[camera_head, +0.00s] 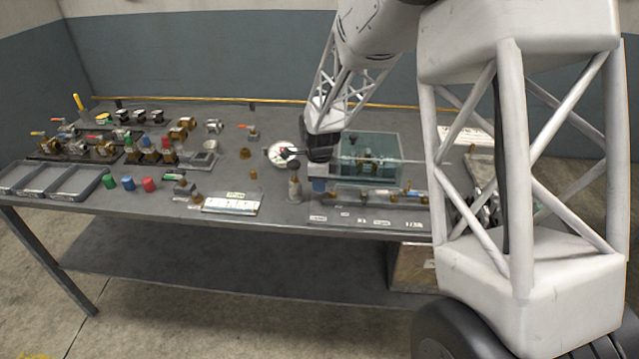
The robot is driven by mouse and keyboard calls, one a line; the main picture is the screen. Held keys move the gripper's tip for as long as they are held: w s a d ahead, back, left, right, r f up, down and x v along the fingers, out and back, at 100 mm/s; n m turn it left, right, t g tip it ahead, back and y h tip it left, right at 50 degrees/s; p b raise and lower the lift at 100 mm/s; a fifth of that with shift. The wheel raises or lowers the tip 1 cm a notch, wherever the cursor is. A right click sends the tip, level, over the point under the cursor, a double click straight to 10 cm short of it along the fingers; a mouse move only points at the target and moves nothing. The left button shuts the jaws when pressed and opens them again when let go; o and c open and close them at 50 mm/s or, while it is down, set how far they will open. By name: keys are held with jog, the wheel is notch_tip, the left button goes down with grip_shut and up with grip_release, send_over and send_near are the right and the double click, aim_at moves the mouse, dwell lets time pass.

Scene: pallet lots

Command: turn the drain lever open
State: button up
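My gripper (292,152) is at the end of my white lattice arm, a little right of the table's middle. Its dark end is close beside a round white-faced gauge (276,155) and overlaps the gauge's right edge in this view. The fingers are small and dark, so I cannot tell whether they are open, shut, touching or holding anything. I cannot tell which part is the drain lever. A clear teal tank (385,150) with brass fittings (366,164) inside stands just right of my gripper. A small valve with an orange-red lever (245,126) stands behind the gauge.
The grey table (225,165) holds several valves at the left, grey trays (75,181) at the front left, and green, blue and red cylinders (148,184). A white labelled card (232,203) and a labelled strip (362,219) lie at the front.

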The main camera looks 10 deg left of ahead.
jog(key=shift+s+n, duration=0.1)
jog(key=shift+n, duration=0.2)
grip_shut()
jog(key=n, duration=0.2)
jog(key=s+n, duration=0.1)
jog(key=n, duration=0.1)
jog(key=shift+s+d, duration=0.15)
jog(key=shift+s, duration=0.05)
jog(key=n, duration=0.2)
jog(key=s+d+n, duration=0.1)
jog(key=n, duration=0.1)
jog(key=shift+s+n, duration=0.15)
jog(key=shift+n, duration=0.15)
jog(key=n, duration=0.1)
jog(key=d+n, duration=0.1)
jog(key=n, duration=0.2)
jog(key=shift+s+d+n, duration=0.15)
jog(key=shift+s+n, duration=0.15)
jog(key=shift+s, duration=0.1)
jog(key=shift+s+d+n, duration=0.1)
jog(key=shift+d+n, duration=0.3)
jog(key=shift+n, duration=0.65)
jog(key=shift+d+n, duration=0.35)
jog(key=shift+n, duration=0.7)
jog(key=o, duration=0.7)
grip_release()
